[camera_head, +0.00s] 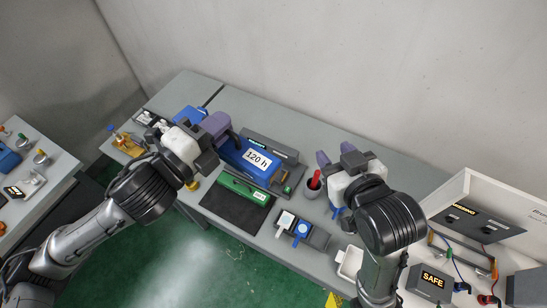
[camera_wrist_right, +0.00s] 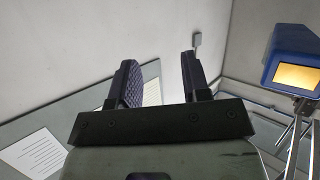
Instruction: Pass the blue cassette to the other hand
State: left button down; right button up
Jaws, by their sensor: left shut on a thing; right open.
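The blue cassette (camera_head: 238,160), with a white "120 h" label, is at the middle of the bench in the head view. My left gripper (camera_head: 229,138) is shut on its left end. I cannot tell whether the cassette is lifted clear of the dark grey holder (camera_head: 285,153) behind it. My right gripper (camera_head: 334,156) is open, to the right of the cassette and apart from it. In the right wrist view its two fingers (camera_wrist_right: 163,82) stand apart with nothing between them.
A green cassette (camera_head: 243,189) lies by a black mat (camera_head: 235,211) in front. A red-handled item stands in a dark cup (camera_head: 313,186) near my right gripper. Small blocks (camera_head: 302,230) and a SAFE panel (camera_head: 433,280) are to the right. Another blue object (camera_head: 188,114) is behind my left wrist.

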jog(key=a+r+n+y, duration=0.3)
jog(key=a+r, duration=0.3)
jog(key=r, duration=0.4)
jog(key=n+g+y, duration=0.2)
jog(key=g+y, duration=0.1)
send_near(241, 144)
jog(key=shift+w+a+r, duration=0.25)
jog(key=shift+a, duration=0.25)
jog(key=shift+w+a+f+m+h, duration=0.1)
jog(key=shift+w+f+m+h, duration=0.1)
jog(key=shift+m+h, duration=0.2)
pick_arm(q)
jog(key=shift+r, duration=0.1)
pick_arm(e)
jog(key=x, duration=0.6)
jog(key=shift+w+a+f, duration=0.3)
jog(key=shift+w, duration=0.05)
